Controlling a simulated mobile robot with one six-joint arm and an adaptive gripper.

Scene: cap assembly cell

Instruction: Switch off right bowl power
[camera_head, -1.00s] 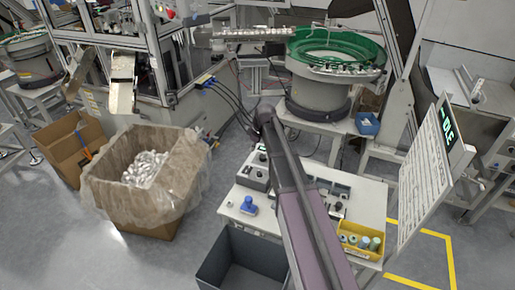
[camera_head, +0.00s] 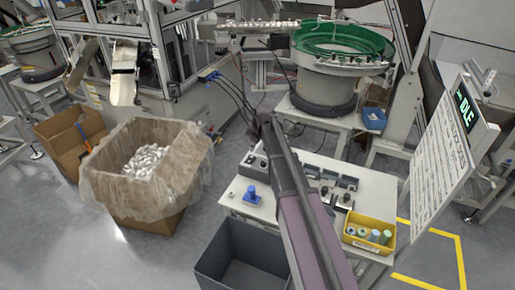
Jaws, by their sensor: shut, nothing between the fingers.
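The right bowl feeder (camera_head: 325,88) has a green bowl on a grey drum and stands on a white stand at the upper right. In front of it is a white control table (camera_head: 375,190) with a grey control box (camera_head: 252,167) left of my arm and several small dark control units (camera_head: 345,183) right of it. I cannot tell which switch is the bowl's power, or its position. My arm reaches up across the table, its dark wrist end near the back edge. My gripper's fingers do not show; the arm covers part of the table.
A blue knob device (camera_head: 251,197) and a yellow bin (camera_head: 370,232) of cylinders stand on the table. A dark open crate (camera_head: 215,262) is below, a lined carton (camera_head: 180,180) of metal parts left. A tilted panel (camera_head: 442,165) with a lit display stands right.

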